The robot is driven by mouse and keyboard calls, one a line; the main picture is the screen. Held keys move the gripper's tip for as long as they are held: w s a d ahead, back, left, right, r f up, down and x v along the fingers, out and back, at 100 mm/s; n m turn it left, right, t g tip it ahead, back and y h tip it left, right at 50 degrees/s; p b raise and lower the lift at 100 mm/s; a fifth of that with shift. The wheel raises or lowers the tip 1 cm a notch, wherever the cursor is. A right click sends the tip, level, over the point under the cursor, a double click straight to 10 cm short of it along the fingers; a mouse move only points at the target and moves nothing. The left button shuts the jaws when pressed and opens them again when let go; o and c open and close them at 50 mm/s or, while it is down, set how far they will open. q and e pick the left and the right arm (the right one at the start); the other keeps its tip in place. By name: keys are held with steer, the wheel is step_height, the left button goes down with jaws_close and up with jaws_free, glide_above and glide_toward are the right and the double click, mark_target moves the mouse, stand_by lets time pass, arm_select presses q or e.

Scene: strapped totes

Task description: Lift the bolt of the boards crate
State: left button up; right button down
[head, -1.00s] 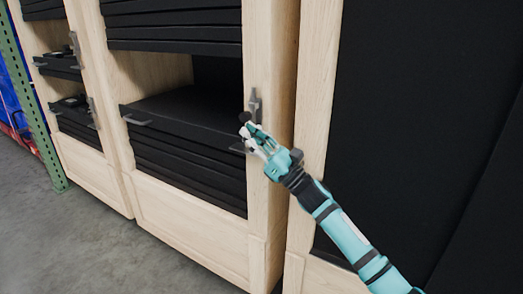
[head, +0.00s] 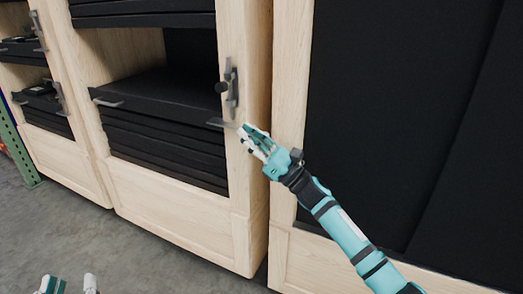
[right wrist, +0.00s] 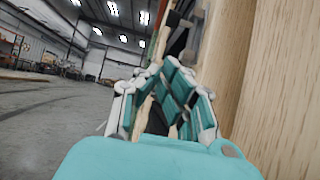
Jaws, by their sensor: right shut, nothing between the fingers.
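The boards crate is a pale wooden frame (head: 241,185) with black boards (head: 165,150) stacked inside. Its bolt (head: 232,90) is a grey metal piece on the right post, with a dark round knob (head: 221,87) sticking out to the left. My right gripper (head: 246,132) is shut and empty, below and slightly right of the knob and apart from it. It also shows in the right wrist view (right wrist: 168,72), beside wood, with dark hardware beyond it. My left gripper (head: 70,281) shows only its fingertips at the bottom left edge, spread apart with nothing between them.
A second wooden crate (head: 75,160) with similar bolts (head: 60,97) stands to the left. A tall wooden unit with a black panel (head: 400,120) is close on the right. Grey concrete floor (head: 65,225) is clear in front. A green rack post stands far left.

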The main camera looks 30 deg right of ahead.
arm_select(q)
steer(key=shift+w+f+y, duration=0.15)
steer(key=shift+f+y, duration=0.15)
steer(key=shift+f, duration=0.1)
arm_select(e)
steer(key=v, duration=0.4)
steer(key=shift+s+d+f, duration=0.2)
steer(key=shift+s+d, duration=0.05)
steer(key=shift+s, duration=0.05)
